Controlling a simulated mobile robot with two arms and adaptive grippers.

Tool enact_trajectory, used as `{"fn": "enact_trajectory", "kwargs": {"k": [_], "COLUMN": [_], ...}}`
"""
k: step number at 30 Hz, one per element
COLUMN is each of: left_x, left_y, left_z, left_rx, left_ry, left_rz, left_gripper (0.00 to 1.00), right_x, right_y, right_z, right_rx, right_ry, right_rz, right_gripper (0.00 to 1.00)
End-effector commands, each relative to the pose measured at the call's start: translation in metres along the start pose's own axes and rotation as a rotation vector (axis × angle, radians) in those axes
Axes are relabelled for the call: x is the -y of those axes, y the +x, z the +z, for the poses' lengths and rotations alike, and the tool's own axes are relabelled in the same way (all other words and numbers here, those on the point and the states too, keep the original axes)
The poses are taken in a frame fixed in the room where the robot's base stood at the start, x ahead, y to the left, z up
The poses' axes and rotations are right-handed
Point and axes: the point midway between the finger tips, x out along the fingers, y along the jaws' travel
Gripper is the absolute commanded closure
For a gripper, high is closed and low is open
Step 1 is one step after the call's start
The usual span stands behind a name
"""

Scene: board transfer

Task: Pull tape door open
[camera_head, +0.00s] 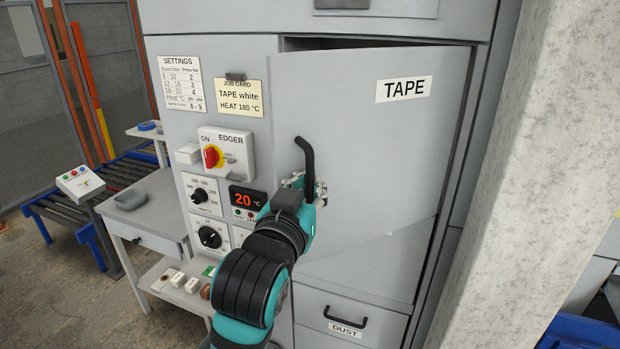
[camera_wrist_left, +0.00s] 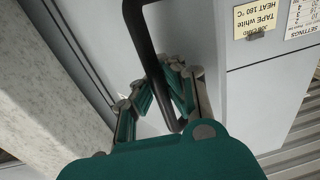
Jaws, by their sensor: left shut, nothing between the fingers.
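The grey door marked TAPE (camera_head: 385,130) stands slightly ajar, with a dark gap along its top edge. Its black bar handle (camera_head: 307,160) is near the door's left edge. My left gripper (camera_head: 308,187) is at the lower part of the handle and hides its lower end. In the left wrist view the fingers (camera_wrist_left: 168,72) are shut with nothing gripped between the tips. There the black handle (camera_wrist_left: 143,45) runs down by the fingers and appears to pass among their linkages; exact contact cannot be told. My right gripper is not in view.
Left of the door is a control panel with a red EDGER switch (camera_head: 212,156) and dials. Below is a DUST drawer (camera_head: 350,318). A concrete pillar (camera_head: 535,180) stands close on the right. A side table (camera_head: 145,215) and a roller conveyor (camera_head: 70,203) are at left.

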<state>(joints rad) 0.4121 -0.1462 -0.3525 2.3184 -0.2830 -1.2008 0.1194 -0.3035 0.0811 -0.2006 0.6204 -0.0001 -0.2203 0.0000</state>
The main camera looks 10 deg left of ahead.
Motion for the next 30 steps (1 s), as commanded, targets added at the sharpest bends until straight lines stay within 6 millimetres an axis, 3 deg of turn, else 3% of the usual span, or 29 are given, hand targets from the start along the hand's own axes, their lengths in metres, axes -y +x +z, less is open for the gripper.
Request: {"fn": "enact_trajectory", "kwargs": {"k": [14, 23, 30], "left_x": [-0.001, -0.002, -0.002], "left_y": [-0.003, -0.003, -0.003], "left_z": [0.000, 0.000, 0.000], "left_rx": [0.001, 0.000, 0.000], "left_ry": [0.001, 0.000, 0.000], "left_rz": [0.006, 0.007, 0.008], "left_gripper": [1.00, 0.64, 0.64], "right_x": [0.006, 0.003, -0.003], "right_y": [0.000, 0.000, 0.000], "right_z": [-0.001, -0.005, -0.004], "right_rx": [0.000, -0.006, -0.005], "right_ry": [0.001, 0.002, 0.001], "right_rz": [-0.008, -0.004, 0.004], "right_gripper": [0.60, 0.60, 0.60]}}
